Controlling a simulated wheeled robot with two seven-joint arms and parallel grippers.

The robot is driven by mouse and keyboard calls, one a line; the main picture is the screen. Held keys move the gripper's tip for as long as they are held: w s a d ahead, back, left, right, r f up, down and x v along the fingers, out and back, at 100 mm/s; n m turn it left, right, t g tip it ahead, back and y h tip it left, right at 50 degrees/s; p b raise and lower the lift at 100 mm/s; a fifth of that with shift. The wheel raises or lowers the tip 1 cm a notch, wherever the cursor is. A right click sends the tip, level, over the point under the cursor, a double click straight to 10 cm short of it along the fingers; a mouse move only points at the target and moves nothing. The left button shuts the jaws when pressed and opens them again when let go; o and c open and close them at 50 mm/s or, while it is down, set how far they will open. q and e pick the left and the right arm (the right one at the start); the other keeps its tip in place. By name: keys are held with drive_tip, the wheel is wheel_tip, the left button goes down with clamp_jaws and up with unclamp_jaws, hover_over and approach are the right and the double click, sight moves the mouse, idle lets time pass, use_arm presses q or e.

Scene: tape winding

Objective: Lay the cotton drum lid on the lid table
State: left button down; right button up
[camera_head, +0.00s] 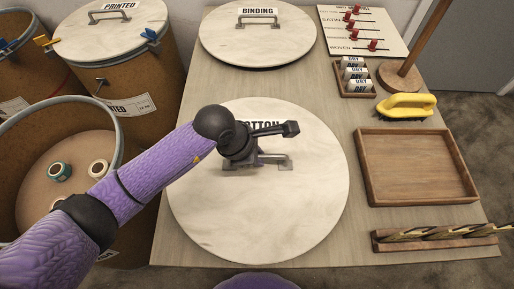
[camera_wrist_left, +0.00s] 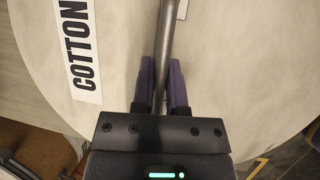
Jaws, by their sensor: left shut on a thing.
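The cotton drum lid (camera_head: 255,220) is a large pale round disc with a metal bar handle (camera_head: 285,163) and a partly hidden "COTTON" label (camera_head: 262,126). It appears level over the front left of the wooden lid table (camera_head: 335,112); I cannot tell whether it touches the tabletop. My left gripper (camera_head: 255,158) is over the middle of the lid, shut on the handle. In the left wrist view, the fingers (camera_wrist_left: 163,82) sit on both sides of the handle bar (camera_wrist_left: 165,35), beside the label (camera_wrist_left: 80,45). My right gripper is not in view.
The binding lid (camera_head: 258,40) lies at the back of the table. A wooden tray (camera_head: 415,198), yellow brush (camera_head: 406,105), small-box holder (camera_head: 356,88) and slotted rack (camera_head: 435,238) occupy the right side. An open drum (camera_head: 118,140) and the closed printed drum (camera_head: 115,75) stand left.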

use_arm(q)
drive_tip(key=c, duration=0.6)
unclamp_jaws()
drive_tip(key=shift+r, duration=0.1)
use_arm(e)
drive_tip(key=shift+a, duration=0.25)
use_arm(q)
drive_tip(key=p+v, duration=0.6)
drive_tip(key=v, duration=0.4)
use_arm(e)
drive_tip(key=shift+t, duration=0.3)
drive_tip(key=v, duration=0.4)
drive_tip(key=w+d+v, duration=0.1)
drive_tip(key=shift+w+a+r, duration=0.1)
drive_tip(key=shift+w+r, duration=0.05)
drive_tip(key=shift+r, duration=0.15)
use_arm(q)
drive_tip(key=shift+w, duration=0.1)
drive_tip(key=shift+d, duration=0.1)
